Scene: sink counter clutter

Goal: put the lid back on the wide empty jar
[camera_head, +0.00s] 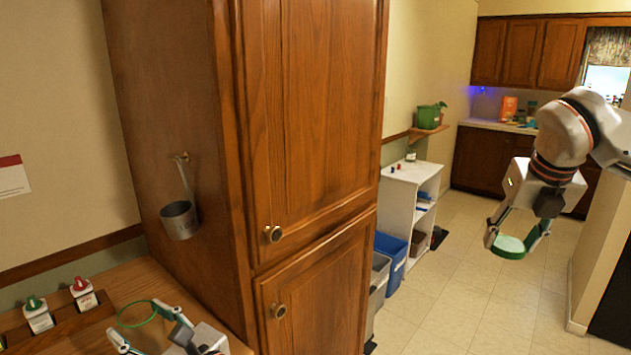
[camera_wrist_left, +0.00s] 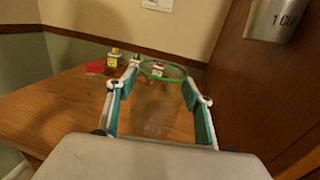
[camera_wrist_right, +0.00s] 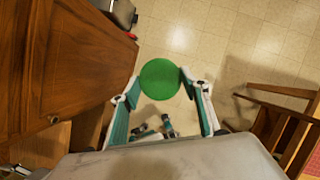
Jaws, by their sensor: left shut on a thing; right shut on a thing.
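A clear wide jar with a green rim stands out against the wooden counter in the left wrist view (camera_wrist_left: 155,112); in the head view its green ring (camera_head: 137,324) shows at the lower left. My left gripper (camera_head: 143,328) is shut on the jar, with a finger on either side. The jar looks empty and its top is uncovered. A round green lid (camera_head: 510,248) is in my right gripper (camera_head: 515,240), which is shut on its edges. The lid also shows as a full green disc in the right wrist view (camera_wrist_right: 160,79). Lid and jar are far apart.
Two small bottles, one green-topped (camera_head: 38,316) and one red-topped (camera_head: 84,294), stand in a wooden rack on the counter. A tall wooden cabinet (camera_head: 310,130), with a metal measuring cup (camera_head: 180,221) hanging on its side, stands between my grippers. Open floor lies below my right gripper.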

